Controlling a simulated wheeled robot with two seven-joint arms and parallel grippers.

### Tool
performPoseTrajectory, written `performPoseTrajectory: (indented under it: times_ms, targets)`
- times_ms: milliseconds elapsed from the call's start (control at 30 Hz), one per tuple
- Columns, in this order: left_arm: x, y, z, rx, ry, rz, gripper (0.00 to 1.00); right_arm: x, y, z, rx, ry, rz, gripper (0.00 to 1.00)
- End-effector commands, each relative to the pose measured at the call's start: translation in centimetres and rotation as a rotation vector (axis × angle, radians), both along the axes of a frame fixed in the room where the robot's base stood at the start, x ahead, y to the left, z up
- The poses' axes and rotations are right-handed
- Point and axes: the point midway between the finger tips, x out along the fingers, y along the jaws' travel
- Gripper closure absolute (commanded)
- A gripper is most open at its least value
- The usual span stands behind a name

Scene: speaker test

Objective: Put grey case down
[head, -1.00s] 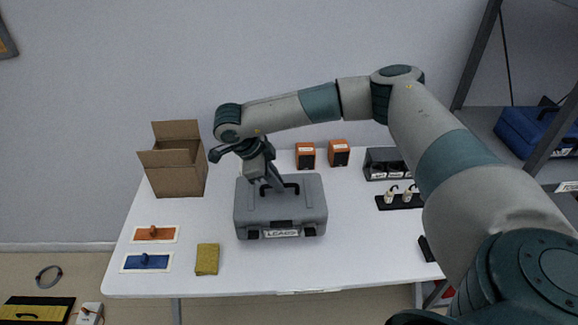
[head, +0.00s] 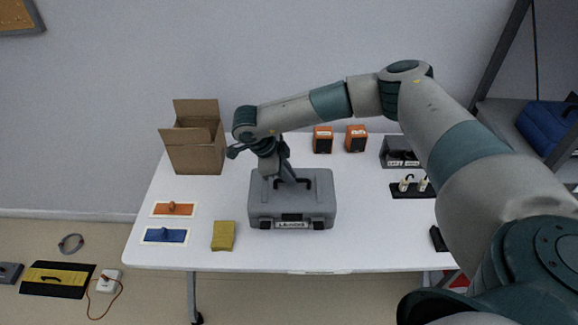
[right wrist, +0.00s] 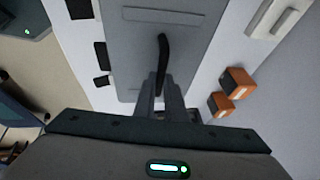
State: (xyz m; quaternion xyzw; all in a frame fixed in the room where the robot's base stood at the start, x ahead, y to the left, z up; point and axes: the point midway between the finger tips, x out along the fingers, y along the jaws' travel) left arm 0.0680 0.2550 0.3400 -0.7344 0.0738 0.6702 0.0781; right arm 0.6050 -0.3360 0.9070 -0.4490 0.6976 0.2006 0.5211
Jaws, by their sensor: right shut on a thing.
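The grey case (head: 292,208) is at the middle of the white table, with its label and two dark latches facing the front edge. Whether it rests on the table or hangs just above it is hard to tell. My right gripper (head: 287,178) is over the case and shut on its dark handle. In the right wrist view the fingers (right wrist: 165,95) close on the handle (right wrist: 163,62), above the grey lid (right wrist: 190,45). My left gripper is not in view.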

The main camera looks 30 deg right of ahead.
Motion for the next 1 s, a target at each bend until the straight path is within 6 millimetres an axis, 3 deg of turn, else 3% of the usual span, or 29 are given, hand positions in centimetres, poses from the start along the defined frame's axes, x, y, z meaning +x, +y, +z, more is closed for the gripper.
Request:
performPoseTrajectory:
  times_ms: [300, 333, 400, 767, 1000]
  targets:
    - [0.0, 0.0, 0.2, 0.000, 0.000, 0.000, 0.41, 0.1, 0.0, -0.2, 0.000, -0.003, -0.001, 1.00]
    - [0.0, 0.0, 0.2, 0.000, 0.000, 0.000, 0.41, 0.0, 0.0, -0.5, 0.001, 0.001, 0.000, 0.82]
    - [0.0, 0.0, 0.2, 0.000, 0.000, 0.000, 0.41, 0.0, 0.0, -0.5, 0.001, 0.001, 0.000, 0.71]
    - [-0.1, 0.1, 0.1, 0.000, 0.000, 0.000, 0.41, 0.0, 0.0, -0.3, 0.000, 0.000, -0.001, 0.71]
    - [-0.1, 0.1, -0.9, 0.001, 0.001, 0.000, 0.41, 0.2, 0.9, 1.2, 0.002, -0.002, 0.001, 0.71]
